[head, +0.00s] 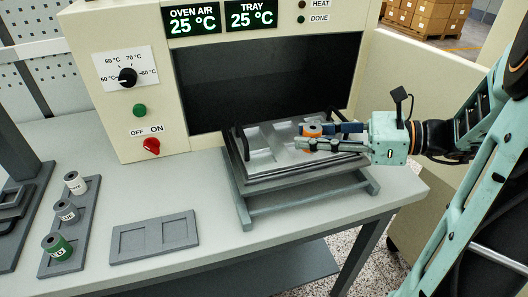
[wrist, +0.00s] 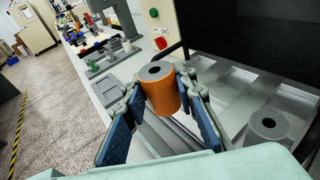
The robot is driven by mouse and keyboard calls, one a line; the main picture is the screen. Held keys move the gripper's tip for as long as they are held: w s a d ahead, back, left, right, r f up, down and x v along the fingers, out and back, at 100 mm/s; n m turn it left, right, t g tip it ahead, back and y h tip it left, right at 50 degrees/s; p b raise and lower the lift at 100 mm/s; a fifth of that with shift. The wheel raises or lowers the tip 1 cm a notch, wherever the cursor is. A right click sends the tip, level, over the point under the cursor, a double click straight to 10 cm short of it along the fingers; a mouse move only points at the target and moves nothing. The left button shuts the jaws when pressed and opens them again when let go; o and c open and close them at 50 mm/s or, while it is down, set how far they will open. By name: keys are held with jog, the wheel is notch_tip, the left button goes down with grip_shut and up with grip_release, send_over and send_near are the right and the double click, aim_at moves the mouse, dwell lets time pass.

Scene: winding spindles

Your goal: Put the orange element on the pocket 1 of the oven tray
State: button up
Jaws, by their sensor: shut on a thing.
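The orange element (head: 312,130) is a short upright cylinder with a grey top and a central hole. My gripper (head: 308,136) is shut on it over the oven tray (head: 262,158). In the wrist view the orange element (wrist: 162,92) stands between the two fingers of my gripper (wrist: 163,86). The tray is silvery, with several recessed pockets and dark handles, on a grey stand in front of the oven. A grey element (wrist: 267,130) stands on the tray at the right of the wrist view. I cannot tell the pocket numbers or whether the orange element touches the tray.
The oven (head: 265,85) has a dark open front behind the tray; both displays read 25 °C. A flat grey two-recess plate (head: 153,239) lies empty on the table. At left, a holder (head: 84,221) carries a green spool (head: 57,246) and two whitish spools (head: 75,183).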

send_over(262, 161)
jog(key=f+v, duration=0.1)
jog(key=v, duration=0.2)
jog(key=f, duration=0.1)
jog(key=f+b, duration=0.1)
jog(key=f, duration=0.1)
jog(key=shift+d+f, duration=0.15)
jog(key=shift+d, duration=0.1)
jog(key=shift+w+a+f+b, duration=0.25)
jog(key=shift+a+f, duration=0.35)
jog(key=shift+a, duration=0.2)
jog(key=shift+w+a+f+b, duration=0.1)
jog(key=shift+w+a+f, duration=0.15)
jog(key=shift+a+f, duration=0.45)
jog(key=shift+a, duration=0.1)
jog(key=shift+f, duration=0.1)
jog(key=o, duration=1.2)
jog(key=shift+c, duration=0.2)
